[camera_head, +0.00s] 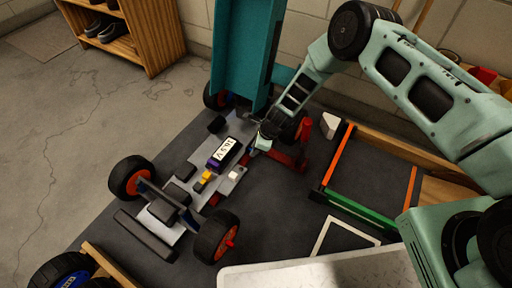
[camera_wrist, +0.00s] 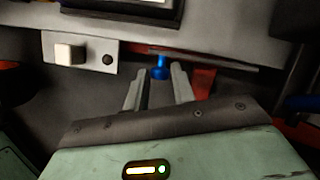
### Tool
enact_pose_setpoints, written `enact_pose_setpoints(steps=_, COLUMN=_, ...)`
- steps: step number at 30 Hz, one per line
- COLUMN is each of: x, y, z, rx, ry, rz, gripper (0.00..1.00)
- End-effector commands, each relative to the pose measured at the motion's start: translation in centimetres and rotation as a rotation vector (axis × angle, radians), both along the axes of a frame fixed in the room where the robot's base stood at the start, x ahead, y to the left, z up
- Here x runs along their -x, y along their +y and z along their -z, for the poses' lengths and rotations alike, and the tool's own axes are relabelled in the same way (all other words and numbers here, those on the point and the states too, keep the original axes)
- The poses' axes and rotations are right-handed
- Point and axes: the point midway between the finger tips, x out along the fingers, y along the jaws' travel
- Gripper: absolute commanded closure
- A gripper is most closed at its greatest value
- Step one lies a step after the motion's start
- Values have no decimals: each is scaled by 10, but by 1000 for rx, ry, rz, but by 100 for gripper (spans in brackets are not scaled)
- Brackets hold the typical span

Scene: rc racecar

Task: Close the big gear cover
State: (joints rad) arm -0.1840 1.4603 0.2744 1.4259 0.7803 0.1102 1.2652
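The racecar chassis (camera_head: 190,190) lies on a dark mat, with black wheels on red hubs. I cannot clearly pick out the big gear cover; red parts (camera_head: 288,160) sit beside the chassis near my gripper. My gripper (camera_head: 264,142) is low at the rear right of the chassis. In the wrist view its two fingers (camera_wrist: 159,80) stand apart, with a small blue knob (camera_wrist: 160,69) between and just beyond the tips. I see no grip on the knob. A red piece (camera_wrist: 203,80) is partly hidden behind the right finger.
A tall teal panel (camera_head: 240,50) stands behind the chassis, close to my arm. A wooden-edged frame with orange and green bars (camera_head: 358,208) lies to the right. A pale surface (camera_head: 320,275) is at the front. A wooden shoe rack (camera_head: 150,40) stands at the back left.

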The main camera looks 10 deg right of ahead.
Motion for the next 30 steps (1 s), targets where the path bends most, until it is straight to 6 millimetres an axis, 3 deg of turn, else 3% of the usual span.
enact_pose_setpoints(steps=8, x=0, y=0, z=0, rx=0, ry=0, rz=-1, gripper=70)
enact_pose_setpoints(steps=13, x=1, y=-4, z=-13, rx=0, ry=0, rz=-1, gripper=70)
enact_pose_setpoints(steps=30, x=13, y=-49, z=-129, rx=-1, ry=-1, rz=0, gripper=70)
